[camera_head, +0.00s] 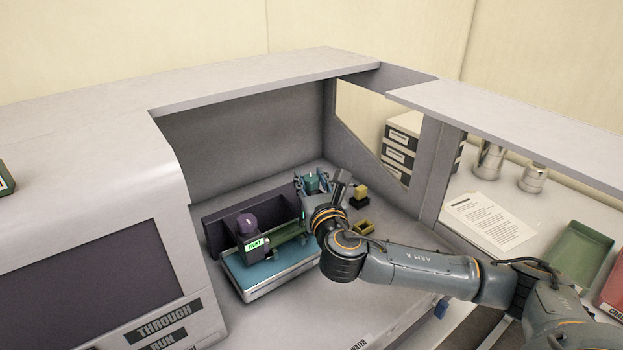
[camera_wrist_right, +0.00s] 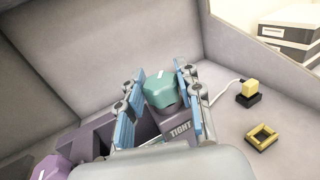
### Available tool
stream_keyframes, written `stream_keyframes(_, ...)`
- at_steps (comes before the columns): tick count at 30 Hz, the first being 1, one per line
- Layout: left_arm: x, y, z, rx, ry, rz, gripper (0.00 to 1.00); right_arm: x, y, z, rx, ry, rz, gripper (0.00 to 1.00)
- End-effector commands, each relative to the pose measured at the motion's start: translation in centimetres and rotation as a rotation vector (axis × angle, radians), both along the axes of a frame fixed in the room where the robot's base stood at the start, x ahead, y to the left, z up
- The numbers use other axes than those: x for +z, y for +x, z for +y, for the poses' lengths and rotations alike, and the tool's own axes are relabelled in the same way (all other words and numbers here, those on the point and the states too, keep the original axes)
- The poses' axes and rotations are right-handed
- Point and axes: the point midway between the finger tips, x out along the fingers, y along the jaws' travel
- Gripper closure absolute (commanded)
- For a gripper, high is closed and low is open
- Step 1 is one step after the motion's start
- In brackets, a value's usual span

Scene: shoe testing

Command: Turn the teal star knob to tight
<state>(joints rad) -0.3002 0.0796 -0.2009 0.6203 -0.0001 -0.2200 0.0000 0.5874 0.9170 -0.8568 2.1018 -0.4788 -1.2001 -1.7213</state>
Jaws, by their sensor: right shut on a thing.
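The teal star knob (camera_wrist_right: 160,88) sits between the two blue-padded fingers of my right gripper (camera_wrist_right: 159,98) in the right wrist view. A white mark shows on the knob's top, and a purple block with the label TIGHT (camera_wrist_right: 180,131) lies just beside it. In the head view the teal knob (camera_head: 312,182) shows at the tip of my right gripper (camera_head: 312,185), which is shut on it. The gripper's own body hides the knob's lower part. My left gripper is not in view.
A yellow block (camera_head: 361,192) and a yellow square ring (camera_head: 363,228) lie to the right.

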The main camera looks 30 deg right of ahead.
Motion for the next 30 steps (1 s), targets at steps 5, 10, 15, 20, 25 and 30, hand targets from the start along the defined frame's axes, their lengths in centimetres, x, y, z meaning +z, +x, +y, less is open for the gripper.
stream_keyframes(5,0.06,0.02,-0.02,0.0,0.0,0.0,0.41,0.05,0.1,0.31,-0.167,0.007,-0.002,0.97)
stream_keyframes(10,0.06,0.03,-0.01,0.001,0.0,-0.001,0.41,0.02,0.12,0.27,-0.331,0.005,0.0,0.97)
stream_keyframes(15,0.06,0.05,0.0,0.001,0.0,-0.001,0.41,0.03,0.14,0.24,-0.492,0.003,0.0,0.97)
stream_keyframes(20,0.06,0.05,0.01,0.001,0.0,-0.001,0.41,0.08,0.15,0.17,-0.629,0.001,-0.001,0.97)
stream_keyframes(25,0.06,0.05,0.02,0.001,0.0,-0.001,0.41,0.1,0.16,0.15,-0.747,0.0,-0.001,0.97)
stream_keyframes(30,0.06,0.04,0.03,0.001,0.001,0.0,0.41,0.17,0.14,0.07,-0.832,-0.001,-0.004,0.97)
